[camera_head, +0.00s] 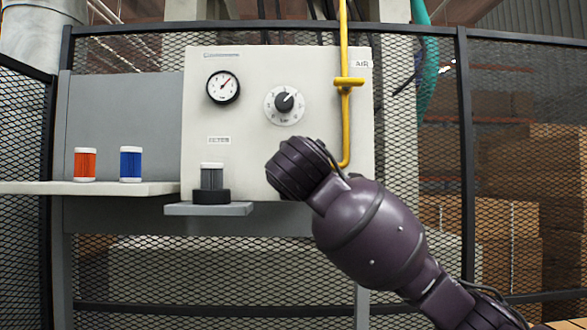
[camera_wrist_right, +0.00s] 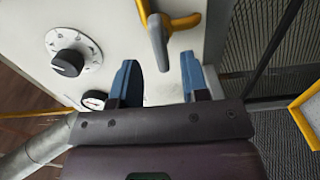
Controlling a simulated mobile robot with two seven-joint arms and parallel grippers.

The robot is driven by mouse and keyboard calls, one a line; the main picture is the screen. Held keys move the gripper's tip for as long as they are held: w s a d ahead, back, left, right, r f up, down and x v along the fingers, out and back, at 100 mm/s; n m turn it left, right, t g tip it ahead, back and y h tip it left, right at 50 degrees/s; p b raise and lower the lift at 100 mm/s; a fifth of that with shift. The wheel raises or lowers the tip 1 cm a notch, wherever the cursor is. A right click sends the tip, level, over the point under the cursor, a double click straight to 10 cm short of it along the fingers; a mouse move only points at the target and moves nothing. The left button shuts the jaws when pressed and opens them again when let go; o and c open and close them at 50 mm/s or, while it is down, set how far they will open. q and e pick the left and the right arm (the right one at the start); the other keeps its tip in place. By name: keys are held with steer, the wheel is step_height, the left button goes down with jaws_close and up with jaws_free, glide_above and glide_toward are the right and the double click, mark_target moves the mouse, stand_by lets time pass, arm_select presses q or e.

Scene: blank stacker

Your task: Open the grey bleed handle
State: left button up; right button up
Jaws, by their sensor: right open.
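A yellow pipe (camera_head: 344,40) with a yellow valve lever (camera_head: 349,82) runs down the right side of the white panel (camera_head: 225,130), and its lower end passes behind my right arm. I make out no clearly grey bleed handle in the head view; my arm covers part of the panel there. My left gripper is out of view.
The panel carries a round gauge (camera_head: 223,87) and a dial knob (camera_head: 284,103). A grey filter (camera_head: 212,177) stands in a black base on a small ledge (camera_head: 208,209). Orange (camera_head: 85,164) and blue (camera_head: 131,164) canisters stand on the left shelf (camera_head: 60,188). Mesh fencing stands behind.

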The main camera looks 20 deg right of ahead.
steer(key=shift+p+x, duration=0.65)
steer(key=shift+x, duration=1.9)
jaws_close()
